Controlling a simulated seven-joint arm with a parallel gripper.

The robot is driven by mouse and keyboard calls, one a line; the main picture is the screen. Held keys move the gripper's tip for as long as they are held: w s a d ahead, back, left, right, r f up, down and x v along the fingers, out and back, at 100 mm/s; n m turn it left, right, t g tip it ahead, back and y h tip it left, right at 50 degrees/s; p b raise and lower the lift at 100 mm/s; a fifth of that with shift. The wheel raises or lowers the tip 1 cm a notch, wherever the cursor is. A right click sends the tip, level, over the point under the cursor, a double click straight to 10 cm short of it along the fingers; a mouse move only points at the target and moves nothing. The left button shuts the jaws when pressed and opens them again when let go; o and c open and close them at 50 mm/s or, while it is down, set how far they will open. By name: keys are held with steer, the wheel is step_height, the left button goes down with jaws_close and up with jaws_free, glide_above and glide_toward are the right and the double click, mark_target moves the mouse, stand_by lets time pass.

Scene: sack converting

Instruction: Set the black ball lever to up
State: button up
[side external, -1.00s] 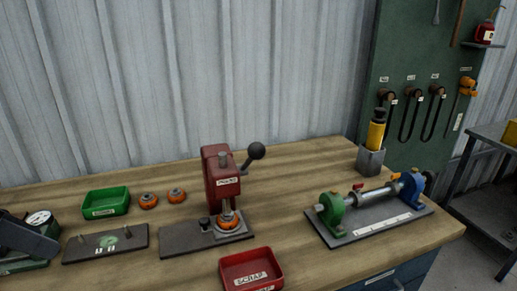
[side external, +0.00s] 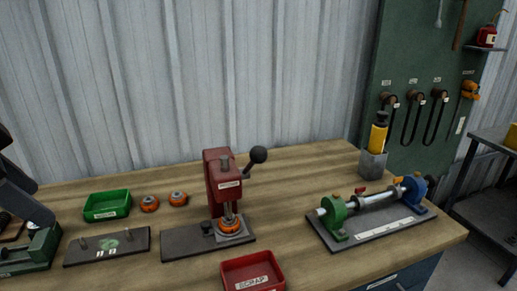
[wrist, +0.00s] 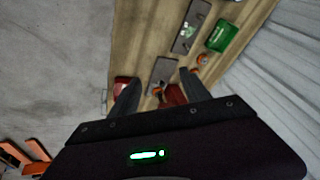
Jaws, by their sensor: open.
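The black ball lever (side external: 258,155) sticks out from the right of the red press (side external: 222,180). Its arm slants up to the right, and the ball is about level with the press top. An orange round part (side external: 229,224) sits under the press ram. In the wrist view, my gripper (wrist: 162,90) has its two dark fingers apart with nothing held between them. The red press body (wrist: 175,97) shows beyond them, partly hidden by a finger. I cannot make out the ball there. My gripper's fingers are not visible in the side view.
A green tray (side external: 107,205) and two orange parts (side external: 164,200) lie left of the press. A red scrap tray (side external: 252,270) stands in front. A roller fixture (side external: 370,210) and a yellow-topped holder (side external: 374,150) are on the right. Bench between press and fixture is clear.

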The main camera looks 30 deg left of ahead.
steer(key=w+a+m+y, duration=0.2)
steer(key=w+m+y, duration=0.1)
steer(key=w+m, duration=0.35)
steer(key=m+t+y, duration=0.5)
steer(key=m+t, duration=0.5)
steer(key=m, duration=1)
glide_above(260, 160)
steer(key=s, duration=0.2)
steer(key=shift+m+t+h, duration=0.3)
steer(key=shift+m+t, duration=0.25)
steer(key=shift+t, duration=0.05)
steer(key=f, duration=0.5)
steer(key=shift+w+d+f, duration=0.2)
steer(key=shift+w+d, duration=0.1)
steer(key=shift+w, duration=0.1)
steer(key=x, duration=0.5)
steer(key=shift+w+a, duration=0.4)
steer(key=shift+w, duration=0.15)
jaws_close()
